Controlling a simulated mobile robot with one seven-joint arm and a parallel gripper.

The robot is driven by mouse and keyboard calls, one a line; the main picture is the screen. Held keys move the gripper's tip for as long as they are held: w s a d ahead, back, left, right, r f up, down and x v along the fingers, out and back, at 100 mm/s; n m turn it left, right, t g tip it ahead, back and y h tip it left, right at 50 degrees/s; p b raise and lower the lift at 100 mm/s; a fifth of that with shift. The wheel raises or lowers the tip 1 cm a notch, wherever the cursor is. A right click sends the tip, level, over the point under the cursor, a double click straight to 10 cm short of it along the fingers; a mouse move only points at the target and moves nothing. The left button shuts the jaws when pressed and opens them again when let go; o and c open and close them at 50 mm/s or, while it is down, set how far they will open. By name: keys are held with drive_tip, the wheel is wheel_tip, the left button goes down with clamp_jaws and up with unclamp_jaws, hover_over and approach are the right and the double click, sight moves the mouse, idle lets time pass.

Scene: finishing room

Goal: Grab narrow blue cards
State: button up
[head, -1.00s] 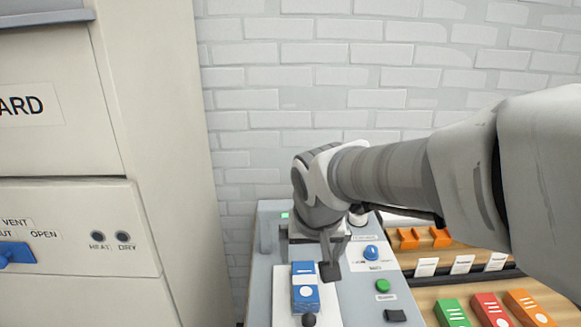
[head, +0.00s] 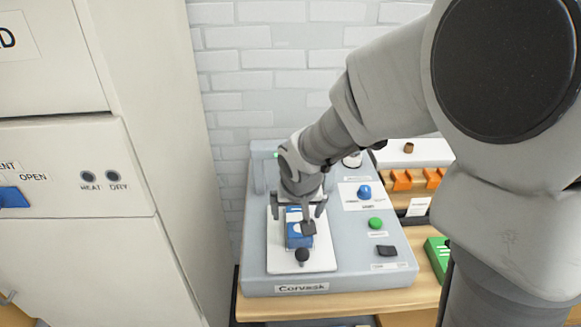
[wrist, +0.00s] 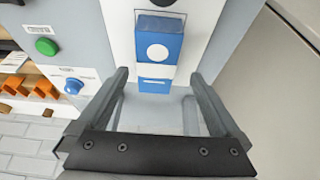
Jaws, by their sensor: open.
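The blue card stack (head: 299,241), a narrow block with a white band and a white dot, sits on the white plate (head: 321,262) of the grey machine. It also shows in the wrist view (wrist: 158,72), at the top centre. My gripper (head: 293,221) is open and empty over the far end of the stack. I cannot tell how far the fingertips are above the plate.
A black knob (head: 302,255) stands at the plate's front. The machine has a blue knob (head: 364,192), a green button (head: 375,223) and a black switch (head: 386,251) at right. A tall cabinet (head: 150,150) stands left. Orange holders (head: 402,180) and a green block (head: 438,255) lie right.

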sight(298, 217)
drive_tip(key=shift+d+x, duration=0.15)
drive_tip(key=shift+x, duration=1.1)
drive_tip(key=shift+d+x, duration=0.1)
drive_tip(key=shift+x, duration=1.2)
drive_tip(key=shift+w, duration=0.1)
drive_tip(key=c, duration=1.5)
drive_tip(key=shift+r, duration=0.1)
clamp_jaws()
drive_tip(key=shift+r, duration=0.1)
